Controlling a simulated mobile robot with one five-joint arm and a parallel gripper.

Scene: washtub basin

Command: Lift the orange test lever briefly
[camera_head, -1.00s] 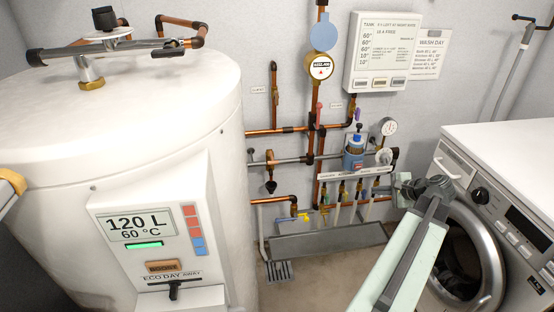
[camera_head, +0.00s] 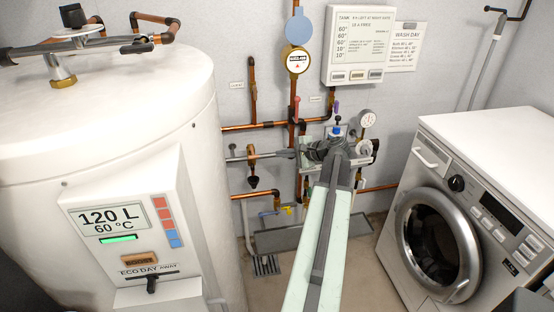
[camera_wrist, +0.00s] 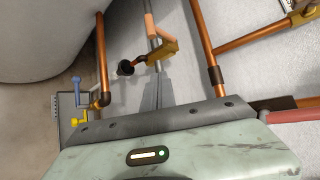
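In the wrist view a small salmon-orange piece (camera_wrist: 163,33), which looks like the test lever, sits at a brass valve (camera_wrist: 165,51) with a black round cap (camera_wrist: 125,68). The same brass valve shows in the head view (camera_head: 252,164), on a grey pipe left of my gripper; I cannot make out the lever there. My gripper (camera_wrist: 159,72) shows as narrow grey fingers, close together, pointing at the valve from below in the picture. They hold nothing that I can see. Whether the tips touch the valve is unclear. In the head view my arm hides part of the pipework.
Copper pipes (camera_wrist: 204,48) run close beside my gripper. A white tank (camera_head: 110,115) stands left and a washing machine (camera_head: 470,190) right. A tap with a blue handle (camera_wrist: 76,84) lies to the left. A gauge (camera_head: 368,119) is right of my arm. Some floor is free.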

